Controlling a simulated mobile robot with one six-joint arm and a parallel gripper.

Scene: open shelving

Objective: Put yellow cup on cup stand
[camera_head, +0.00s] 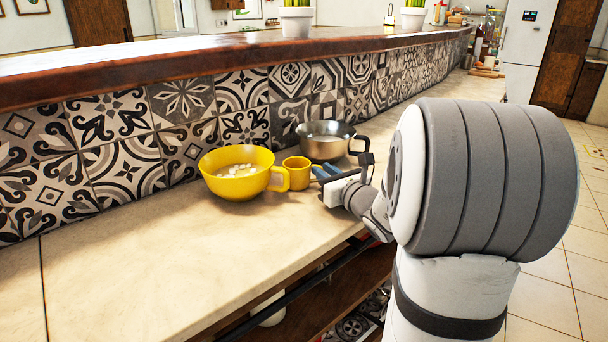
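A small yellow cup (298,173) stands upright on the pale counter. Just left of it is a larger yellow bowl-like cup (235,180) with a handle on its right side and small white pieces inside. My gripper (325,172), with blue fingertips, is at the right side of the small yellow cup, close to it. I cannot tell whether the fingers touch the cup or how far apart they are. No cup stand can be made out in this view.
A metal pot (325,143) with a dark handle stands behind the small cup, near the tiled wall (190,125). A raised wooden ledge (150,75) with potted plants runs above. The counter (150,270) is clear at front left. Open shelving (325,305) lies below its edge.

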